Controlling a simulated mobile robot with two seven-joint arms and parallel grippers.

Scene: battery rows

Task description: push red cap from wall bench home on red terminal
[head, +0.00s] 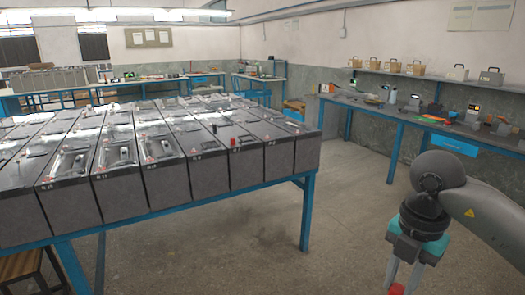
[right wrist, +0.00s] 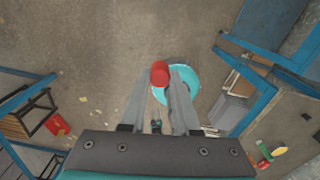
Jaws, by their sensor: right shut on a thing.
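My right gripper (head: 400,287) hangs over open floor at the lower right of the head view, to the right of the battery bench. It is shut on a small red cap (head: 397,289), partly cut off by the lower picture edge. In the right wrist view the red cap (right wrist: 160,74) sits between the two grey fingertips of the gripper (right wrist: 160,80). A small upright red piece (head: 233,142) stands on top of a battery (head: 238,168) in the front row; whether it is a bare terminal or a cap is too small to tell. My left gripper is not in view.
Rows of grey batteries fill a blue-framed bench (head: 312,190) at left. A blue wall bench (head: 390,115) with tools and devices runs along the right wall, under a shelf (head: 440,78) of boxes. Bare floor (head: 250,250) lies in front and between the benches.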

